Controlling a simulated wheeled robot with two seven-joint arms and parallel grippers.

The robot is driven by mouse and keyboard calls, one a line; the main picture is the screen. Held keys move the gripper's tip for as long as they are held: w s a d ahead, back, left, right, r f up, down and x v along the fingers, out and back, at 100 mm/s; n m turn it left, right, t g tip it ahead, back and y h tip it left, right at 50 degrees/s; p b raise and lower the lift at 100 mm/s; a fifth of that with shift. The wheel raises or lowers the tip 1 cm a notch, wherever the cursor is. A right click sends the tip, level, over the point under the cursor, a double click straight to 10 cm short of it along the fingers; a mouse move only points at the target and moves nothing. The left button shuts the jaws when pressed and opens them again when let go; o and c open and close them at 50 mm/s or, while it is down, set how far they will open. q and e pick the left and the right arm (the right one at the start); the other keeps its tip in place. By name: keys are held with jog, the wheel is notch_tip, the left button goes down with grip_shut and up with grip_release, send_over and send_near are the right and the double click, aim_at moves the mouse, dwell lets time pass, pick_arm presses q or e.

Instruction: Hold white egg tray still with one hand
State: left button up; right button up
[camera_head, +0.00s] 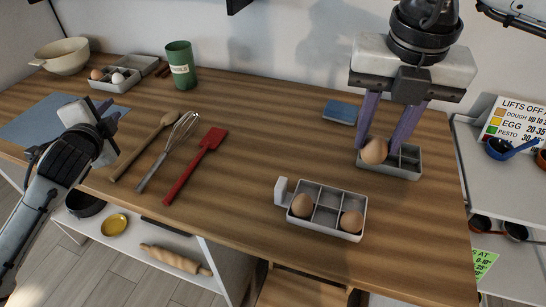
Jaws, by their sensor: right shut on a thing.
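A pale grey-white egg tray (343,234) with a white upright tab at its left end sits near the table's front edge, holding brown eggs (302,205) (351,222) in two compartments. A second pale egg tray (411,172) sits behind it to the right. My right gripper (381,147) points down over this second tray, its purple fingers shut on a brown egg (374,151) at the tray's left side. I cannot tell whether the egg touches the tray. My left gripper (112,133) is at the far left, away from these trays; its finger opening is unclear.
A third tray with eggs (114,88), a bowl (63,57) and a green canister (180,66) stand at the back left. A wooden spoon, whisk (167,153) and red spatula (195,166) lie left of centre. A blue block (340,112) lies behind the trays.

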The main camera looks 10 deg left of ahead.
pick_arm(q)
jog(key=w+d+n+h, duration=0.1)
jog(key=d, duration=0.4)
jog(key=w+d+r+n+h, duration=0.1)
jog(key=w+d+h, duration=0.1)
jog(key=d, duration=0.3)
jog(key=w+d+n+h, duration=0.1)
jog(key=d+n, duration=0.1)
jog(key=d, duration=0.3)
jog(key=shift+w+d+r+g+h, duration=0.2)
jog(key=shift+w+d+g+h, duration=0.1)
jog(key=shift+w+h, duration=0.1)
jog(key=s+d+r+n+g+h, duration=0.1)
jog(key=d+r+n+g+h, duration=0.2)
jog(key=d, duration=1.2)
jog(key=n+g+y, duration=0.1)
jog(key=n+g, duration=0.1)
jog(key=g, duration=0.3)
send_near(281, 183)
jog(key=x, duration=1)
jog(key=shift+f, duration=0.2)
